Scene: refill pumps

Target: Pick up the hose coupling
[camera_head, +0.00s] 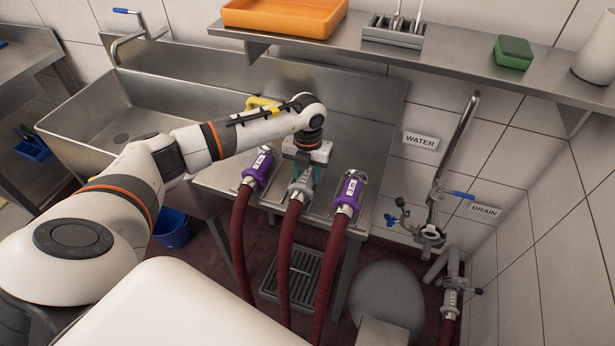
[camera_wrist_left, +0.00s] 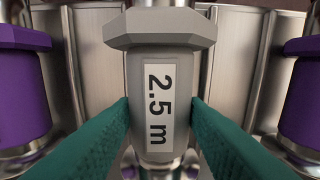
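A grey hose coupling (camera_head: 300,188) sits on the end of the middle dark red hose on the steel counter, between two purple couplings. In the left wrist view the grey coupling (camera_wrist_left: 160,70) carries a white "2.5 m" label. My left gripper (camera_head: 306,174) reaches down over it from above. Its green fingers, with the gripper also in the left wrist view (camera_wrist_left: 160,108), lie against both sides of the coupling and appear shut on it. The coupling still lies in line with its neighbours. My right gripper is not in view.
Purple couplings (camera_head: 258,166) and (camera_head: 348,192) stand close on either side, on their own hoses. A sink (camera_head: 75,120) is at left. A water pipe with valves (camera_head: 432,205) and a drain fitting (camera_head: 450,285) are at right. A shelf (camera_head: 460,75) hangs above.

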